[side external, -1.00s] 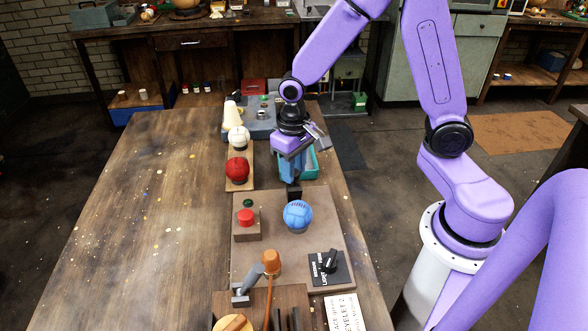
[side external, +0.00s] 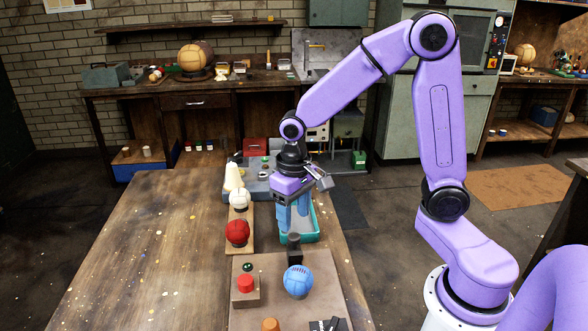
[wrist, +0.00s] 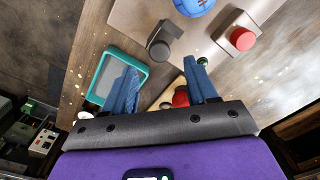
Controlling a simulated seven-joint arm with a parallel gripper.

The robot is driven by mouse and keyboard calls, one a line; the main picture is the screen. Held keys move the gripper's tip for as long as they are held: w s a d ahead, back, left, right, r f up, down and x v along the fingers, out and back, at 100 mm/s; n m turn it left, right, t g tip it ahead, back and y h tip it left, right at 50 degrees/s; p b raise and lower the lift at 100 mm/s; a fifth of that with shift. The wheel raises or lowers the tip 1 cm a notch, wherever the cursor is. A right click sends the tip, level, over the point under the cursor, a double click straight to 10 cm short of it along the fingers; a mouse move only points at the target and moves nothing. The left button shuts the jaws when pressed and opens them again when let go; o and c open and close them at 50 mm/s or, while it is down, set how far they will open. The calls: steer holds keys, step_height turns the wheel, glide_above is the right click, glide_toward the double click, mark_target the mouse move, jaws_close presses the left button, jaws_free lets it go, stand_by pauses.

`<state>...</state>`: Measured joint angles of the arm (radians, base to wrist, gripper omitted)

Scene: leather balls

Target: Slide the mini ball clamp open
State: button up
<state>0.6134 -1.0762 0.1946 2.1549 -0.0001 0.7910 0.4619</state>
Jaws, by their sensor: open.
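The blue ball (side external: 298,281) sits on a brown board (side external: 260,268) on the bench; its edge shows at the top of the wrist view (wrist: 193,4). A dark block with a rounded knob (side external: 294,249), apparently the clamp's sliding part, stands just behind the ball; it also shows in the wrist view (wrist: 162,46). I cannot tell whether it touches the ball. My gripper (side external: 292,226) points down with its blue fingers apart and empty, above and slightly behind the knob. In the wrist view the knob appears beyond the gap between my fingertips (wrist: 163,72).
A red button on a block (side external: 245,285) stands left of the blue ball. A teal tray (side external: 313,225) lies behind the board. The bench's left side is clear.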

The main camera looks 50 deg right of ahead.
step_height(320, 180, up, 12)
stand_by(0.4)
steer(key=s+f+n, duration=0.4)
steer(key=s+n, duration=0.2)
steer(key=s, duration=0.4)
steer(key=s+f+n, duration=0.4)
steer(key=s+n, duration=0.2)
steer(key=s, duration=0.4)
steer(key=shift+s+n, duration=0.3)
steer(key=shift+s, duration=0.1)
